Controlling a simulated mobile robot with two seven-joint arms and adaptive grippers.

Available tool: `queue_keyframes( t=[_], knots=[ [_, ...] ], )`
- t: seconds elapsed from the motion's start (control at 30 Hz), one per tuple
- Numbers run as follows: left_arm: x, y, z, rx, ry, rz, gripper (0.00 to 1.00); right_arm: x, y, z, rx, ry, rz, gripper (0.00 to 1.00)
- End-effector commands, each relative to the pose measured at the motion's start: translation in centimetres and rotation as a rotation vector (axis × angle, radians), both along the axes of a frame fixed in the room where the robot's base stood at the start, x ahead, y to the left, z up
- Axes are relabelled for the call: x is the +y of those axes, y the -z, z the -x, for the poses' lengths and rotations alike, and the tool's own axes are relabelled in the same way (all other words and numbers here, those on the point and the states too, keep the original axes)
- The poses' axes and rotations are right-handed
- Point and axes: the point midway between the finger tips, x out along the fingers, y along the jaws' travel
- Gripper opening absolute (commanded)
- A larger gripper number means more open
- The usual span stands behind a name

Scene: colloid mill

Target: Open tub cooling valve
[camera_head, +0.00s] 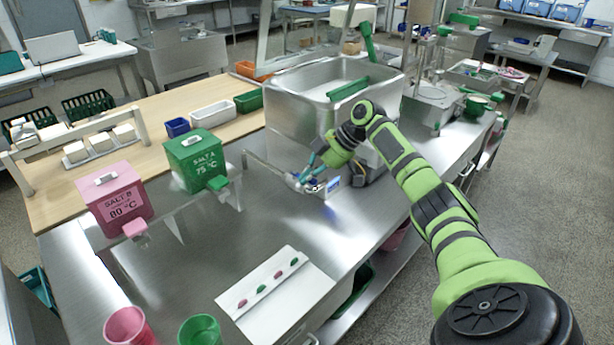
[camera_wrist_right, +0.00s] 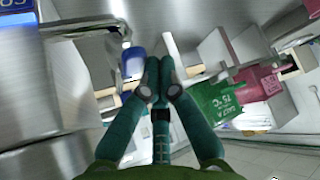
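The large steel tub (camera_head: 290,105) stands at the middle of the steel counter. A blue valve handle (camera_wrist_right: 133,62) on a steel pipe shows in the right wrist view, beside my fingertips on their left. Whether the fingers touch it I cannot tell. In the head view the blue valve parts (camera_head: 314,184) are small and partly hidden by my gripper, low at the tub's front. My right gripper (camera_head: 300,182) is there with its fingertips together; they also show closed in the wrist view (camera_wrist_right: 159,64), with nothing visible between them. My left gripper is not in view.
A blue and white label (camera_head: 333,184) is beside the valve. A green SALT A box (camera_head: 195,160) and a pink SALT B box (camera_head: 113,200) stand left on the counter. A white panel with coloured buttons (camera_head: 275,293) is in front. Bare counter lies between them.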

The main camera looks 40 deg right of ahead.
Motion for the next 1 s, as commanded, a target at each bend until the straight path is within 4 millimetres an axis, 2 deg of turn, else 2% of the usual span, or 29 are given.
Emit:
queue_keyframes(
  t=[0.17, 0.6, 0.8, 1.0],
  knots=[
    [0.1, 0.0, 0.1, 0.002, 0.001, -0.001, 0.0, -1.1, -1.1, 0.6, -0.001, 0.009, 0.009, 0.0],
    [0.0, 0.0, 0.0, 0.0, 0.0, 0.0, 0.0, -4.6, -8.0, 4.2, -0.002, 0.004, 0.005, 0.0],
    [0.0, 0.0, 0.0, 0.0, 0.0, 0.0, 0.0, -5.3, -9.4, 5.0, 0.0, 0.001, 0.003, 0.0],
    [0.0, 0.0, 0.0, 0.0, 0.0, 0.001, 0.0, -5.4, -9.5, 5.1, 0.0, 0.0, 0.002, 0.0]
  ],
)
